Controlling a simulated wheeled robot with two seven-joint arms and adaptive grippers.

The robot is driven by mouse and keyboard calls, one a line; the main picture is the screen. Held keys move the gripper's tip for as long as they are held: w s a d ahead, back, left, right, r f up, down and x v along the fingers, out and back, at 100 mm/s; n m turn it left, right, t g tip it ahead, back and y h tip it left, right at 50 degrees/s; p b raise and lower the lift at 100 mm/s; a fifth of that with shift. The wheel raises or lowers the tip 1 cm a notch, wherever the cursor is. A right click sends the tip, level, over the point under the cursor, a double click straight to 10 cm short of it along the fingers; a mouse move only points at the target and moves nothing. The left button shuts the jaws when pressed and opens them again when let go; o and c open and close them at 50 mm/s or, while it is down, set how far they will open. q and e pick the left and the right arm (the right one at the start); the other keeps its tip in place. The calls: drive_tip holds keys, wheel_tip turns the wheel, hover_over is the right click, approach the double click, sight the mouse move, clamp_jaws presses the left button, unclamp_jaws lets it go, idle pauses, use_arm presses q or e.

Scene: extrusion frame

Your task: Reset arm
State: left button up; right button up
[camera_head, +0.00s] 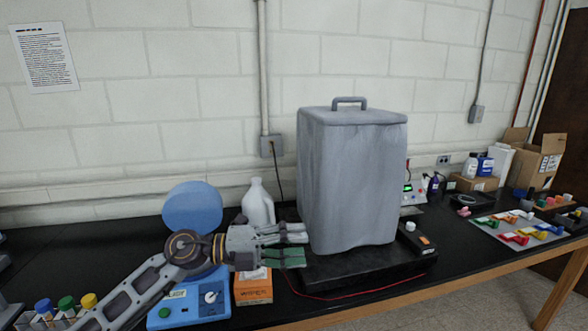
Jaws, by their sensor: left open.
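My left gripper (290,245) comes in from the left, above the black bench top. Its fingers are open and point right, with nothing seen between them. The fingertips are close to the left side of a tall grey lidded container (350,180); I cannot tell whether they touch it. My arm hides part of a blue device with a round blue disc (192,207) and a dial. My right gripper does not show.
The container stands on a black base (330,268). A white jug (258,202) and an orange box (252,290) are beside my gripper. Capped tubes (66,304) stand at lower left. A tray of coloured parts (485,226) and cardboard boxes (537,160) are at right.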

use_arm(q)
drive_tip(key=w+a+r+n+t+y, duration=0.1)
drive_tip(key=w+a+n+t+y, duration=0.3)
drive_tip(key=n+t, duration=0.55)
drive_tip(key=w+a+r+n+t+y, duration=0.1)
drive_tip(key=w+a+n+t+y, duration=0.1)
drive_tip(key=a+n+t, duration=0.55)
drive_tip(key=s+a+f+n+g+y, duration=0.15)
drive_tip(key=a+f+n+y, duration=0.25)
drive_tip(key=f+n+y, duration=0.4)
drive_tip(key=s+a+f+n+g+y, duration=0.1)
drive_tip(key=a+f+n+g+y, duration=0.35)
drive_tip(key=f, duration=0.65)
drive_tip(key=s+a+f+n+g+h, duration=0.15)
drive_tip(key=s+f+g, duration=0.35)
drive_tip(key=s+f, duration=0.55)
drive_tip(key=s+a+f+n+g, duration=0.1)
drive_tip(key=s+f+n+g, duration=0.35)
drive_tip(key=s, duration=0.85)
wheel_tip(320, 180, down, 36)
drive_tip(key=s+m+g, duration=0.2)
drive_tip(key=s+a+f, duration=0.2)
drive_tip(key=s+f, duration=0.7)
drive_tip(key=s, duration=0.2)
drive_tip(key=s+a+f, duration=0.2)
drive_tip(key=s+f, duration=0.8)
drive_tip(key=s, duration=0.1)
drive_tip(key=shift+s+f+g, duration=0.2)
drive_tip(key=shift+f+g, duration=0.1)
drive_tip(key=shift+g, duration=0.05)
